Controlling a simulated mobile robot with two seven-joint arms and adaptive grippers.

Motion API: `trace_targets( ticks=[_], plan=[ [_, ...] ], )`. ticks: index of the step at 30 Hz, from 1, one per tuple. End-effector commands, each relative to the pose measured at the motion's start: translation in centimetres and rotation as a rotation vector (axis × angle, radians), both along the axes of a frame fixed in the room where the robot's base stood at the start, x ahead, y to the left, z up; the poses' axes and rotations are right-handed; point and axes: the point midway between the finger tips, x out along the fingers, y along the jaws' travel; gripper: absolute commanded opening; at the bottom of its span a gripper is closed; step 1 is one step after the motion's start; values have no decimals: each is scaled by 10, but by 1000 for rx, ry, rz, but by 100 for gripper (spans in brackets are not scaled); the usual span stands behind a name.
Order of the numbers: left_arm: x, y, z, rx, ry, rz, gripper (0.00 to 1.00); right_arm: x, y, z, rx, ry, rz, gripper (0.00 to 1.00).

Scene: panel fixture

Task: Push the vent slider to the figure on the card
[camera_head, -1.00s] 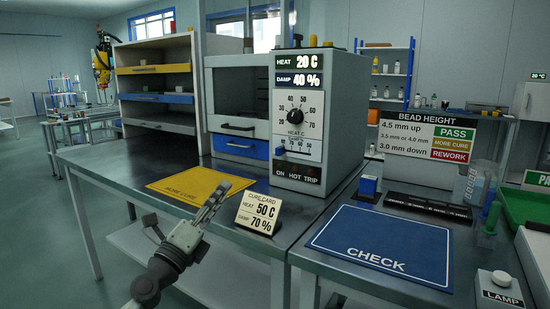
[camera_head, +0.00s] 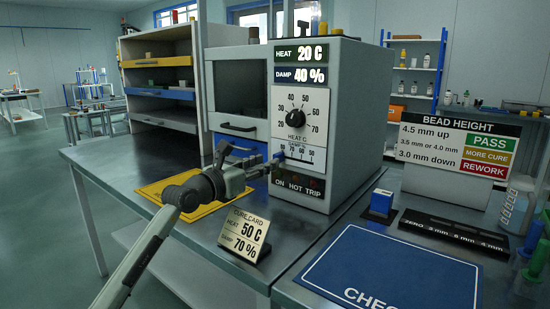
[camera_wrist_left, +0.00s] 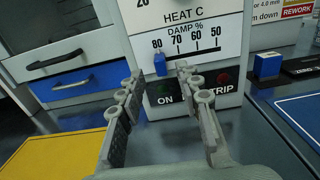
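The oven's vent slider is a small blue knob (camera_wrist_left: 160,64) on the DAMP % scale (camera_wrist_left: 186,42); in the wrist view it appears near the 80 end. It also shows at the left of the scale in the head view, partly behind a finger. My left gripper (camera_head: 252,157) is in front of the oven panel. In the wrist view its two fingers (camera_wrist_left: 160,77) are open, one either side of the knob's image; contact cannot be told. The cure card (camera_head: 244,235) reads HEAT 50 C, DAMP 70 %. The oven display (camera_head: 301,64) reads 20 C and 40 %. My right gripper is out of view.
The heat dial (camera_head: 295,118) sits above the scale, and the ON, HOT, TRIP lamps (camera_head: 298,184) below. The oven door handle (camera_head: 238,127) is left of the panel. A yellow mat (camera_head: 160,188) lies under my left arm; a blue CHECK mat (camera_head: 390,270) lies right.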

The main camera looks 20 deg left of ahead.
Motion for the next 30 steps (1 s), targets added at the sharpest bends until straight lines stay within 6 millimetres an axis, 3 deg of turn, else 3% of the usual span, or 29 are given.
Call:
trace_targets(
  ticks=[7, 18, 27, 30],
  plan=[
    [33, -12, 1, -2, 1, 0, 34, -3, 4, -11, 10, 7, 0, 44],
    [41, -15, 0, -2, 1, -1, 34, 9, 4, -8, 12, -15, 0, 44],
    [40, -15, 0, -2, 1, -1, 0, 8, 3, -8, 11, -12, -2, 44],
    [40, -15, 0, -2, 1, -1, 0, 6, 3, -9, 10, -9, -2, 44]
  ],
)
